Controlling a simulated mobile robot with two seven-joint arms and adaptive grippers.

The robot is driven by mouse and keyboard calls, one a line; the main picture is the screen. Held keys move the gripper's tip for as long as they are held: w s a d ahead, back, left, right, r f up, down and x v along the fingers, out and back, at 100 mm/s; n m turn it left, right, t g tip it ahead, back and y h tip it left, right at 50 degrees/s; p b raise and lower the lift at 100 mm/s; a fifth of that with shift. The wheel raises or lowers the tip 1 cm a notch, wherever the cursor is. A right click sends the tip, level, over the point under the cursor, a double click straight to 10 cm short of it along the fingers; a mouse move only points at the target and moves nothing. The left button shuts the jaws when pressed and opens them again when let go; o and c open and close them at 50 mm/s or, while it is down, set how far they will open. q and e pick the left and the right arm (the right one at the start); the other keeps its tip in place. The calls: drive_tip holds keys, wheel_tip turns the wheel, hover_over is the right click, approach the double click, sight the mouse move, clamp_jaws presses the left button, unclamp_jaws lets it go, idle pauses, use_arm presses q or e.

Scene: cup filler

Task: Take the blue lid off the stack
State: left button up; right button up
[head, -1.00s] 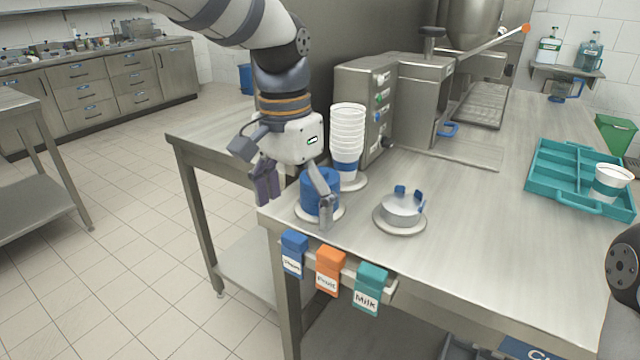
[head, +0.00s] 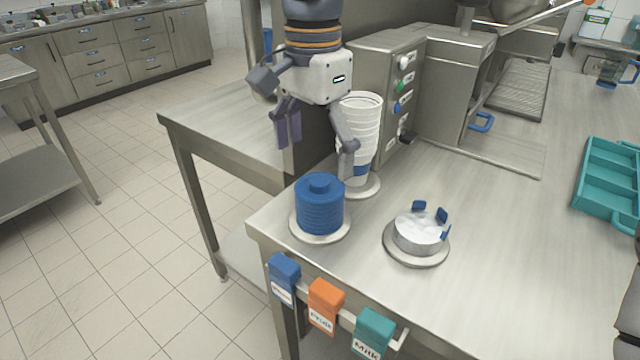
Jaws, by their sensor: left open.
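A stack of blue lids (head: 320,212) stands on a round pale base at the near left corner of the steel table. The top blue lid (head: 319,186) has a small raised knob and sits on the stack. My left gripper (head: 318,148) is open and empty, above and behind the stack, apart from it. One finger hangs to the left over the table edge, the other in front of the white cups. Of my right arm only a dark part shows at the right edge; its gripper is out of view.
A stack of white cups (head: 364,125) stands behind the lids. A round metal holder with blue clips (head: 417,234) sits to the right. Blue, orange (head: 324,305) and teal tags hang on the front edge. A teal tray (head: 607,180) is at the right. The middle tabletop is clear.

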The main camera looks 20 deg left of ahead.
sight(316, 183)
use_arm(q)
drive_tip(key=f, duration=0.4)
drive_tip(key=shift+w+f, duration=0.2)
drive_tip(key=shift+f, duration=0.15)
drive_tip(key=c, duration=0.9)
drive_tip(key=shift+c, duration=1.2)
drive_tip(key=shift+s+f, duration=0.1)
drive_tip(key=shift+f, duration=0.05)
drive_tip(key=shift+c, duration=0.5)
